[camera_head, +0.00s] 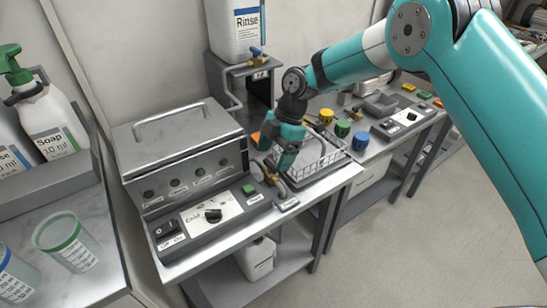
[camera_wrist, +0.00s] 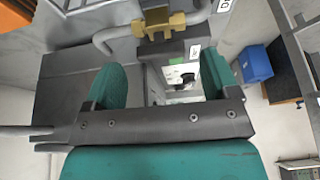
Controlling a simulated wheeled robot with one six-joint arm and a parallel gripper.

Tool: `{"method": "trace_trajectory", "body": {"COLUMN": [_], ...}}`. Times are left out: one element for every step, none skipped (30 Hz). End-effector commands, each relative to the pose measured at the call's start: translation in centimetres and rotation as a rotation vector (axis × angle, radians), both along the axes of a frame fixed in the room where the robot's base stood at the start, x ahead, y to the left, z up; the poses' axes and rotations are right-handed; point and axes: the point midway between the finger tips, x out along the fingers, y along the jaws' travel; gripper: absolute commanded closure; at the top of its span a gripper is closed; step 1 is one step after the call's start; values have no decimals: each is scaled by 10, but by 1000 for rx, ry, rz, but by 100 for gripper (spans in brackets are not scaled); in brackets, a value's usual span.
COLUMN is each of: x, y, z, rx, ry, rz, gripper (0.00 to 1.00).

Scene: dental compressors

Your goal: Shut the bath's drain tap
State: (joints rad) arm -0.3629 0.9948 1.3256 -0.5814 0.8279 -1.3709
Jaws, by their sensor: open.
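The bath (camera_head: 180,150) is a grey metal box with a handled lid, which looks shut, on the steel bench. A brass drain tap (camera_head: 283,189) shows at its right front, beside a small white label. My gripper (camera_head: 285,160) points down close above this tap and partly hides it. In the wrist view a brass tap part (camera_wrist: 162,26) on a grey pipe lies beyond my fingertips. The two teal fingers of my gripper (camera_wrist: 160,68) are apart with nothing between them. I cannot tell which way the tap's lever is turned.
A control box (camera_head: 212,214) with a black knob and a green button is at the bath's front. A wire basket (camera_head: 318,158) stands close right of my gripper. A Rinse container (camera_head: 237,30) with a blue-handled tap (camera_head: 257,53) is behind. Coloured pots (camera_head: 342,128) stand farther right.

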Motion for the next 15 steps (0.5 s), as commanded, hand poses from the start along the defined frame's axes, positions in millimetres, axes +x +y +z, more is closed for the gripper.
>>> {"method": "trace_trajectory", "body": {"x": [-2,-2,-3,-3,-4,-4,-4,-4,-4,-4,-4,-4,-4,-4,-4], "y": [2,3,4,5,5,6,6,6,6,6,6,6,6,6,6], "z": [-6,-8,-12,-13,-15,-17,-18,-18,-19,-19,-19,-19,-19,-19,-19], "rx": [0,0,0,0,0,-1,0,0,0,0,0,0,0,1,0], "ry": [2,2,1,1,1,1,0,0,0,0,0,0,0,-1,0], "rz": [0,0,0,0,0,0,0,0,0,0,0,0,0,0,0], "gripper": [19,19,19,19,19,19,19,19,19,19,19,19,19,19,19]}}
